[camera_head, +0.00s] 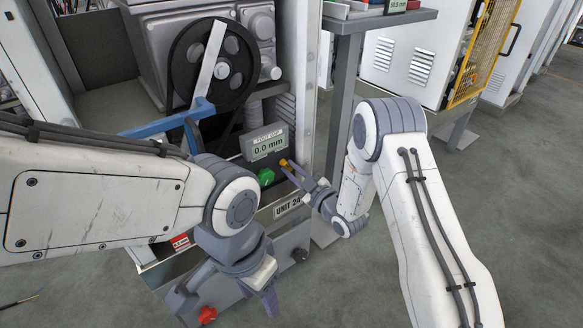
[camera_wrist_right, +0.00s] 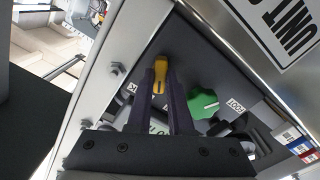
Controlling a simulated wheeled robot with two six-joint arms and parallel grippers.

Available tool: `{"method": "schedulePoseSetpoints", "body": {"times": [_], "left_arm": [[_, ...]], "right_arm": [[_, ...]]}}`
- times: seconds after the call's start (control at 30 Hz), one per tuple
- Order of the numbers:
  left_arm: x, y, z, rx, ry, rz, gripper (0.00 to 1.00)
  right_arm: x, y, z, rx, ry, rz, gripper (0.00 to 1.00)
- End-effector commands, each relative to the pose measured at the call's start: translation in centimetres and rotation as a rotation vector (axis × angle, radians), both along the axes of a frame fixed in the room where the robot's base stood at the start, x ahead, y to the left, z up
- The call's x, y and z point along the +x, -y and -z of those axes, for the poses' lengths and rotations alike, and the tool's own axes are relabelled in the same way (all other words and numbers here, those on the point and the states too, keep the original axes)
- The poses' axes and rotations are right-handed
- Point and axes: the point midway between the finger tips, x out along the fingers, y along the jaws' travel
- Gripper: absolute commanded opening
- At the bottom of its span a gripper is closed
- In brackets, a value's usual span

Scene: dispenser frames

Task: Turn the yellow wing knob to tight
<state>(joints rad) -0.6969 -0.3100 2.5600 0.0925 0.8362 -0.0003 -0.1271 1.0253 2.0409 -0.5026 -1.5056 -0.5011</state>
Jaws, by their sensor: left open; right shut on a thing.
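The yellow wing knob (camera_head: 284,162) sits on the dark panel of the unit, right of the green knob and below the display. In the right wrist view the yellow knob (camera_wrist_right: 160,74) stands between the fingertips. My right gripper (camera_head: 291,168) is shut on it; its fingers (camera_wrist_right: 160,85) lie along both sides of the wing. The tight mark cannot be made out. My left gripper (camera_head: 228,296) is open and empty, low in front of the unit, near a red knob.
A green knob (camera_head: 265,177) is close beside the yellow one. The display (camera_head: 265,146) reads 0.0 mm. A red knob (camera_head: 207,315) is on the lower front. A blue bar (camera_head: 170,121) and black wheel (camera_head: 212,65) are above. Grey floor (camera_head: 520,180) is clear at right.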

Motion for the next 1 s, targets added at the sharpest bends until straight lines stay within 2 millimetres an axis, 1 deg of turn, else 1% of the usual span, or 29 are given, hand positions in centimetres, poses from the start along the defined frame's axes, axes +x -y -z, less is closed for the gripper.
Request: {"method": "schedulePoseSetpoints", "body": {"times": [0.03,0.3,0.5,0.7,1.0], "left_arm": [[0.0,0.0,-0.4,0.0,0.0,0.0,0.5],[0.0,0.0,-1.5,0.0,0.0,0.0,0.5],[0.0,0.0,-2.0,0.0,0.0,0.0,0.5],[0.0,0.0,-2.4,0.0,0.0,0.0,0.5],[0.0,0.0,-2.5,0.0,0.0,0.0,0.5]], "right_arm": [[-0.1,0.0,0.0,0.034,-0.029,0.0,0.0],[-0.1,0.0,0.0,0.226,-0.17,0.0,0.0],[-0.1,0.0,0.0,0.334,-0.249,0.001,0.0],[-0.1,0.0,0.1,0.406,-0.302,0.001,0.0],[-0.1,0.0,0.2,0.445,-0.331,0.001,0.0]]}}
